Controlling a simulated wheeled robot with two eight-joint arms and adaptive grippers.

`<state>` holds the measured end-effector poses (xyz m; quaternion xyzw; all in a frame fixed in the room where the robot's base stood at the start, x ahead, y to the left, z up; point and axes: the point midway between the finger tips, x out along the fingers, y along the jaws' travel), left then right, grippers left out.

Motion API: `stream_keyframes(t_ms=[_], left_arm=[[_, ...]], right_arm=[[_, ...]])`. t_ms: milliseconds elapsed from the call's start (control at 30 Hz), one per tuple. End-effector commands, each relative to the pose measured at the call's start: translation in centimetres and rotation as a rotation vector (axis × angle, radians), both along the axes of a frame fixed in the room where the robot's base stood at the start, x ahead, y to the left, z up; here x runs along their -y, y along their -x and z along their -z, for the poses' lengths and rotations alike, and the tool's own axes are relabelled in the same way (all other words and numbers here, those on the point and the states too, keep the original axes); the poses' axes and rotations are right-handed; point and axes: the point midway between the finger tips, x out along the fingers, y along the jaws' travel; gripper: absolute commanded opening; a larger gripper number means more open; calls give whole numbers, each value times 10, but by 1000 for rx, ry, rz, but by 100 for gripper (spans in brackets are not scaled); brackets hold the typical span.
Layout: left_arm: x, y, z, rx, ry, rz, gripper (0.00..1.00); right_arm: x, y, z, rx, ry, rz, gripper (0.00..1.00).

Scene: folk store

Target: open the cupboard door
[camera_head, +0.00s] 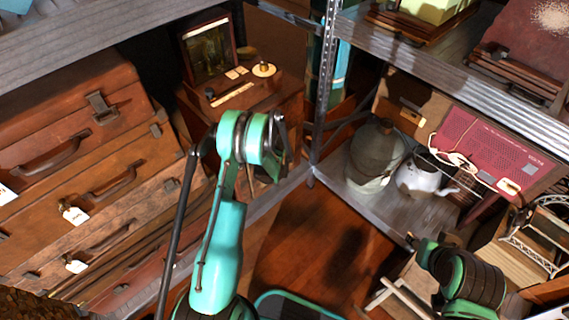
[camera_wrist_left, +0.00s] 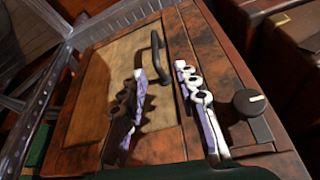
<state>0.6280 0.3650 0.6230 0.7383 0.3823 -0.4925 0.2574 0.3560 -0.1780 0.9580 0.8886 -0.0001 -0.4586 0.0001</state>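The cupboard (camera_head: 292,103) is a reddish-brown wooden cabinet at the upper middle of the head view, partly hidden behind my left arm. In the left wrist view, its door (camera_wrist_left: 112,72) has a pale inset panel in a dark wooden frame and looks shut. A black bar handle (camera_wrist_left: 156,50) stands up from the door. My left gripper (camera_wrist_left: 160,69) is open, its two fingers apart in front of the door. The handle shows between and beyond the fingertips; I cannot tell whether they touch it. My right gripper is not identifiable; only part of my right arm shows.
Stacked brown suitcases (camera_head: 75,165) stand at the left. A framed picture (camera_head: 208,50) stands on the cupboard. A metal shelf post (camera_head: 325,90) rises at the cupboard's right. Lower shelves hold a jug (camera_head: 377,150), white kettle (camera_head: 412,178) and red radio (camera_head: 490,145).

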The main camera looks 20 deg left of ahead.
Motion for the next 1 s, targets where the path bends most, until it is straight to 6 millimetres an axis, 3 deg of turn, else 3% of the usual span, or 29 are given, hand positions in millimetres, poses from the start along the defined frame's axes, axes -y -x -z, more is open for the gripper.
stream_keyframes(t_ms=[600,1000], left_arm=[[-26,-12,82,-3,-1,-25,31],[-29,-14,89,-3,-1,-24,31]], right_arm=[[0,0,29,0,0,0,40],[0,0,30,0,0,0,40]])
